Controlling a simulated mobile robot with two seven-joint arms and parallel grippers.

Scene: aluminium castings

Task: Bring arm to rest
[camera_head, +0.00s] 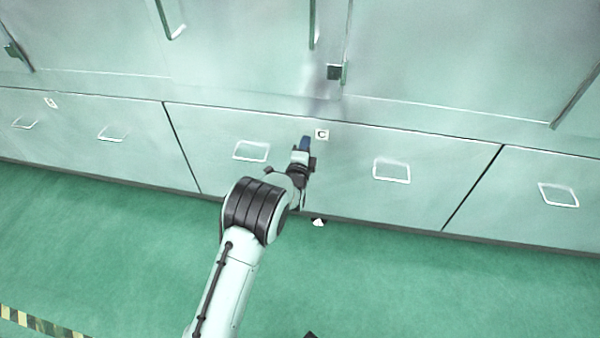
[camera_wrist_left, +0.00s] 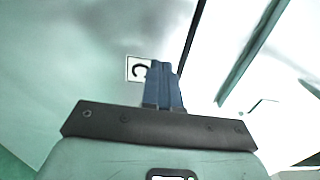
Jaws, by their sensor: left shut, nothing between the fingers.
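My left arm reaches up from the bottom of the head view. Its gripper (camera_head: 305,143) is in front of the drawer marked C, just left of the C label (camera_head: 321,134). In the left wrist view the two blue fingers (camera_wrist_left: 164,84) are together with nothing between them. The C label (camera_wrist_left: 137,69) shows just behind them to the left. I cannot tell whether the fingertips touch the drawer front. My right gripper is not in view.
The C drawer (camera_head: 345,190) is shut and has two handles, one on the left (camera_head: 252,152) and one on the right (camera_head: 392,171). Neighbouring drawers are shut too. Cabinet doors stand above. The green floor (camera_head: 110,240) is mostly clear, with a striped strip (camera_head: 40,322) at lower left.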

